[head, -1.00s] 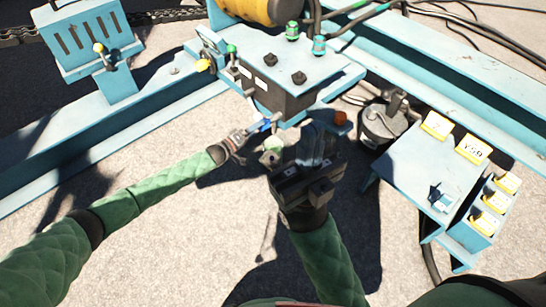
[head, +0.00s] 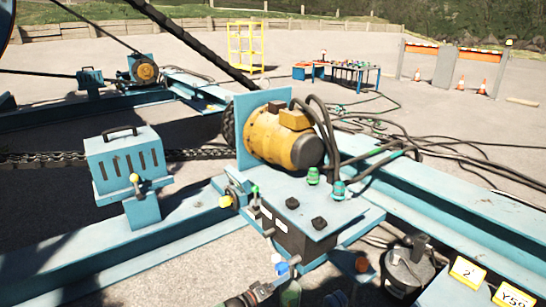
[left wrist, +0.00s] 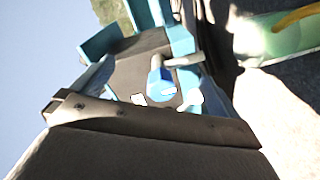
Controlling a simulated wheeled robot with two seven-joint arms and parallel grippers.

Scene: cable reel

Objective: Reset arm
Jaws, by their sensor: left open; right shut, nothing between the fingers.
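My left gripper (head: 260,291) is at the bottom edge of the head view, just below and left of a blue knob (head: 281,268) on the front of the control box. In the left wrist view the blue knob (left wrist: 162,85) shows beyond the open fingers; I cannot tell whether they touch it.
A vented teal box (head: 125,162) with a small lever stands at the left. A yellow motor (head: 285,138) with black cables is behind the control box. A grey pot-like part (head: 407,265) and yellow tags (head: 467,271) are at the right. Teal beams cross the ground.

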